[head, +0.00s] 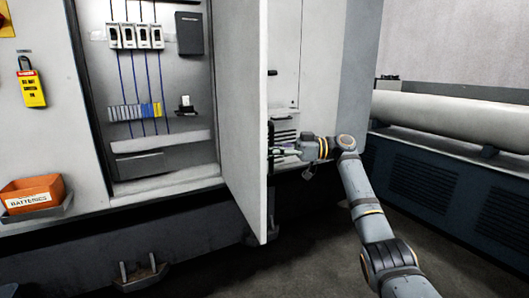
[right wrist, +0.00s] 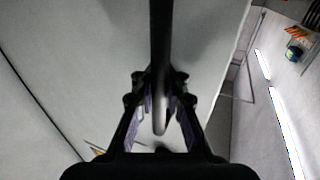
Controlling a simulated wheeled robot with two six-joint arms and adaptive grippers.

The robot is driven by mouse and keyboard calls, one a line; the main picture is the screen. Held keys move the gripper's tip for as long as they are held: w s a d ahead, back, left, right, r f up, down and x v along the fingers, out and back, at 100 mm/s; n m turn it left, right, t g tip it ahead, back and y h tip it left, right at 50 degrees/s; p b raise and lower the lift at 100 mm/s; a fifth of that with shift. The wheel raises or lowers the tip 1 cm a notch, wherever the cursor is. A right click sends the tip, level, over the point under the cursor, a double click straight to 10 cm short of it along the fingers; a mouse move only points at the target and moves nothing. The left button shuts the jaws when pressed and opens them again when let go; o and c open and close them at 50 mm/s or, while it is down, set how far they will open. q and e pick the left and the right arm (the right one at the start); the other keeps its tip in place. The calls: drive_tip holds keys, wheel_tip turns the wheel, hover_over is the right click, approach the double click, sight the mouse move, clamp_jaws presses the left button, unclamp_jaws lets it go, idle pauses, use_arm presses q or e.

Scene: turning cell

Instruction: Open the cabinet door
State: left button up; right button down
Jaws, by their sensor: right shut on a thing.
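The cabinet door (head: 243,110) is a pale grey panel. It stands swung well out from the cabinet (head: 165,70), and the inside of the cabinet is in plain sight. My right gripper (head: 277,151) is at the outer side of the door, at the right in the head view. In the right wrist view my right gripper (right wrist: 160,80) has its fingers on either side of a dark upright door handle (right wrist: 161,35) and is shut on it. The door edge partly hides the gripper and handle in the head view. My left gripper is not in view.
An orange batteries bin (head: 33,190) sits on a shelf at the left, below a yellow lockout tag (head: 31,88). Breakers and wiring fill the cabinet. A long pale cylinder (head: 455,117) lies on a dark unit at the right. The floor (head: 300,265) before the door looks clear.

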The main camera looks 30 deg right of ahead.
drive_tip(key=shift+f, duration=0.25)
drive_tip(key=c, duration=1.3)
unclamp_jaws()
drive_tip(key=shift+s+d+r, duration=0.15)
drive_tip(key=shift+s+d, duration=0.05)
drive_tip(key=shift+s, duration=0.05)
drive_tip(key=shift+c, duration=0.2)
drive_tip(key=shift+w, duration=0.1)
drive_tip(key=shift+d, duration=0.2)
drive_tip(key=v, duration=1.1)
drive_tip(key=shift+s+d, duration=0.2)
drive_tip(key=shift+d, duration=0.05)
